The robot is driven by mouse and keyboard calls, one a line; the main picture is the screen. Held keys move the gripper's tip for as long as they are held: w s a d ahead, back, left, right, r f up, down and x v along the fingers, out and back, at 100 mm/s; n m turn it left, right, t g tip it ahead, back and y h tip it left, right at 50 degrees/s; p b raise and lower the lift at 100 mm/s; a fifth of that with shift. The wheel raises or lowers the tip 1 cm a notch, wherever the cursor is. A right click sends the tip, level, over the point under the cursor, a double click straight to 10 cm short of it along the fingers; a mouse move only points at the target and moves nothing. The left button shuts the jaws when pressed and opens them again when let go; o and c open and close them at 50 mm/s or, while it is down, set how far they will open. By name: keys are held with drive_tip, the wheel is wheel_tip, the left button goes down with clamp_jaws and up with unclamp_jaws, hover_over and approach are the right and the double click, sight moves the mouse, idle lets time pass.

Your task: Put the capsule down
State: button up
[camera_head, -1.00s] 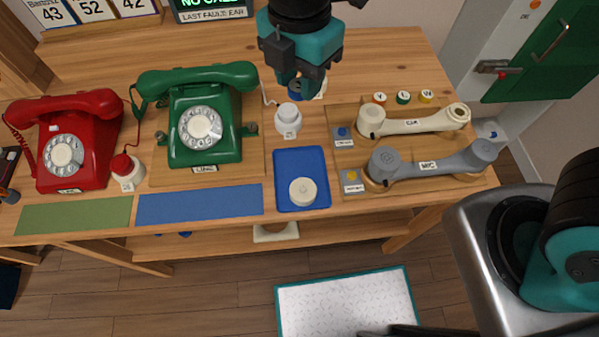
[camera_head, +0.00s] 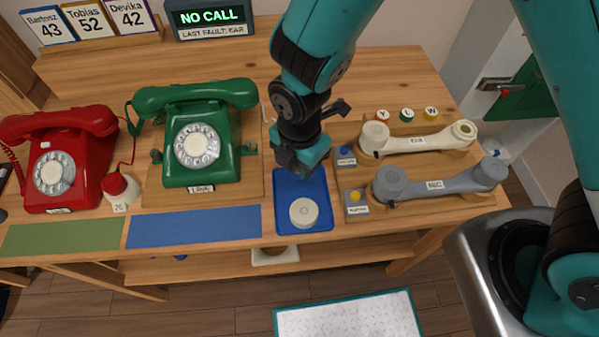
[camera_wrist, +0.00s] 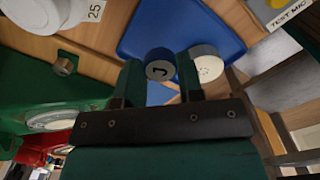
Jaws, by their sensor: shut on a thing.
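My gripper (camera_head: 303,168) is over the back part of the blue tray (camera_head: 322,222), pointing down. In the wrist view its two fingers (camera_wrist: 160,84) are shut on a short dark cylindrical capsule (camera_wrist: 159,62) with a pale face bearing a dark mark. The capsule is hidden behind my gripper in the head view. The blue tray also shows in the wrist view (camera_wrist: 150,32). A round cream disc (camera_head: 303,212) lies at the tray's front and shows beside the right finger in the wrist view (camera_wrist: 208,66). I cannot tell whether the capsule touches the tray.
A green dial phone (camera_head: 200,145) stands left of the tray, with a red phone (camera_head: 68,165) farther left. Cream (camera_head: 415,140) and grey (camera_head: 440,182) handsets lie to the right.

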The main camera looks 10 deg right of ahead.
sight(300, 183)
drive_tip(key=shift+f, duration=2.15)
drive_tip(key=shift+f, duration=0.25)
drive_tip(key=o, duration=0.7)
drive_tip(key=shift+r, duration=0.1)
